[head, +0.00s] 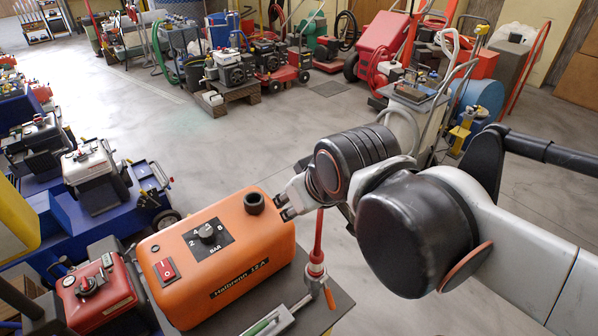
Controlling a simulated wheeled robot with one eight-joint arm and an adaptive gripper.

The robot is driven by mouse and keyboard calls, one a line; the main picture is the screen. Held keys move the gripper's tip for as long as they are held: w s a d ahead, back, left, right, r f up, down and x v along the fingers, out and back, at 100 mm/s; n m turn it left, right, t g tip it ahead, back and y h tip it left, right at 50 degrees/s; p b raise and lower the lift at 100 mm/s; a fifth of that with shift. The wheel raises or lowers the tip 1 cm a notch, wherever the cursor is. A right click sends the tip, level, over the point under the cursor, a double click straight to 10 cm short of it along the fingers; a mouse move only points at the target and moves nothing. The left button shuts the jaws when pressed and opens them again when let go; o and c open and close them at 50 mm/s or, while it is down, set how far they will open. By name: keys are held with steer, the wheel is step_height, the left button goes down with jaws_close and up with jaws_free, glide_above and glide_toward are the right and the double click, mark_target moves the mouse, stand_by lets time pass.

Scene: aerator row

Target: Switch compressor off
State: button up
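The compressor is an orange box (225,262) marked "Halbrenn 12 A", standing on a dark-topped stand. A red rocker switch (165,271) sits at the left end of its top; I cannot make out which way it is tipped. To its right is a black knob (207,232) on a dial marked in bar. A round black fitting (254,203) rises at the right end. My gripper (284,206) is just right of this fitting, its two dark fingertips a little apart with nothing seen between them. It is well away from the red switch.
A red-and-grey tool (317,262) stands upright at the stand's right edge, close below my gripper. A metal bar with a green part (268,322) lies in front of the compressor. A red machine (97,295) stands at left. Open floor (270,130) lies behind.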

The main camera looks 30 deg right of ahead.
steer(key=shift+w+r+n+p, duration=0.3)
steer(key=shift+w+r+n, duration=0.05)
steer(key=shift+r, duration=0.35)
steer(key=shift+w+r+n+p, duration=0.25)
steer(key=shift+w+r+n, duration=0.05)
steer(key=shift+r, duration=0.35)
steer(key=shift+w+r+n+p, duration=0.3)
steer(key=shift+w+r+n, duration=0.05)
steer(key=shift+r, duration=0.35)
steer(key=s+f+m+b, duration=0.3)
steer(key=s+f, duration=0.1)
steer(key=f, duration=0.3)
steer(key=shift+s, duration=0.25)
steer(key=shift+f, duration=0.1)
